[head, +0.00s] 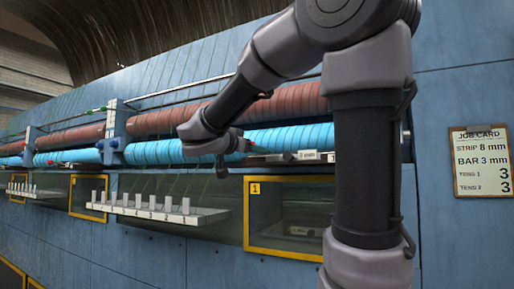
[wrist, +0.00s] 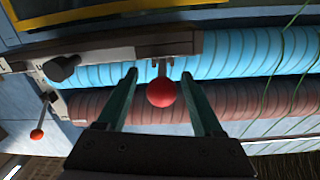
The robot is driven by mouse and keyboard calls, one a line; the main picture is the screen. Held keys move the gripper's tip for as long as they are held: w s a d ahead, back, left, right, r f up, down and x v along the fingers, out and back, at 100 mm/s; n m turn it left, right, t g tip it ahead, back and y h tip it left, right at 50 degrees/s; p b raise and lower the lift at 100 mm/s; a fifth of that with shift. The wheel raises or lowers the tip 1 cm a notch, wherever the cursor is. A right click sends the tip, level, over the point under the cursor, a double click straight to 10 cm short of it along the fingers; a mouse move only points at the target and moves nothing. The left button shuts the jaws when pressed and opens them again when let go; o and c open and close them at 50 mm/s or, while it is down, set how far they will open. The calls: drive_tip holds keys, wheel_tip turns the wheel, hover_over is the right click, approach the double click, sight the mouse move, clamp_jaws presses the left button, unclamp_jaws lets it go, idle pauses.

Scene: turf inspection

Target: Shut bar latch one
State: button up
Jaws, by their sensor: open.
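A red ball knob (wrist: 161,92) on a short metal stem sticks out of a dark bar housing (wrist: 120,48) in the wrist view. It looks like a latch handle, but no label there shows whether it is bar latch one. My gripper (wrist: 160,76) is open, with one green finger on each side of the ball and visible gaps on both sides. A second red ball on a thin lever (wrist: 37,134) is at the left. In the head view my gripper (head: 240,147) is at the blue roller (head: 155,152); my arm hides part of that area.
A brown-red roller (head: 165,121) runs above the blue one. Below are a shelf of grey blocks (head: 160,213) and a yellow-framed window marked 1 (head: 255,188). A black knob (wrist: 62,68) is beside the housing. A job card (head: 482,161) hangs at right.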

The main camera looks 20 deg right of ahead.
drive_tip(key=v, duration=0.9)
drive_tip(key=shift+s, duration=0.25)
drive_tip(key=shift+r, duration=0.1)
